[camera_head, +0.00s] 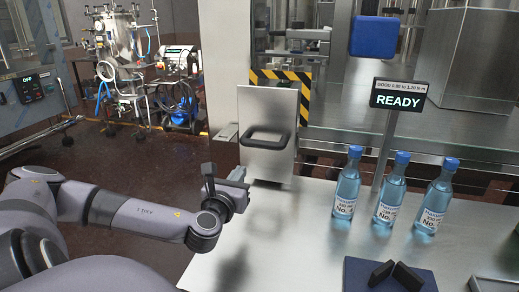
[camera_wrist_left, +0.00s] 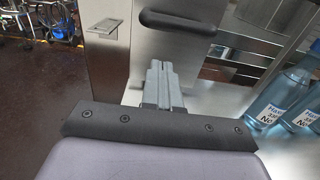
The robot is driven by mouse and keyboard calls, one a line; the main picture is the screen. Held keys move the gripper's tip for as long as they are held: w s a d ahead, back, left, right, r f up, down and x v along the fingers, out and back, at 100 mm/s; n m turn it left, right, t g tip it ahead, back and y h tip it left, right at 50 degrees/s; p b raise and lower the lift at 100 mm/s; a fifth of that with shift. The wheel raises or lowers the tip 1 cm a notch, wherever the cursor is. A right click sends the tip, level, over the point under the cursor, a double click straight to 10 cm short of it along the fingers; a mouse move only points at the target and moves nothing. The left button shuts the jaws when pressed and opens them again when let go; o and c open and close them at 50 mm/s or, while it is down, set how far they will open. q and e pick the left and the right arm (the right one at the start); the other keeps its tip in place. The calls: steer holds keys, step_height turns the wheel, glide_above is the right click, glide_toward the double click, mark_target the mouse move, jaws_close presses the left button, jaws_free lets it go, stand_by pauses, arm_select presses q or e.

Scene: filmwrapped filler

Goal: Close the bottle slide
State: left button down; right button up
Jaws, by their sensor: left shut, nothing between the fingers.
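The bottle slide looks to be the upright metal panel (camera_head: 268,130) with a black bar handle (camera_head: 265,138), in front of a black-and-yellow striped frame. Stripes show above it and along its right side. The handle also shows at the top of the left wrist view (camera_wrist_left: 178,20). My left gripper (camera_head: 237,174) is shut and empty, low and to the left of the panel, apart from the handle. Its closed fingers (camera_wrist_left: 162,78) point toward the panel in the left wrist view. Three blue bottles (camera_head: 346,190) stand on the table to the right. My right gripper does not show.
The metal table (camera_head: 285,235) is clear between the panel and the bottles. A sign reading READY (camera_head: 398,101) stands behind the bottles. A dark blue pad (camera_head: 358,275) with black pieces lies at the front. A blue block (camera_head: 374,37) shows above.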

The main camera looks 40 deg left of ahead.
arm_select(q)
steer(key=p+x, duration=0.1)
steer(key=x, duration=1.2)
steer(key=shift+w+f, duration=0.1)
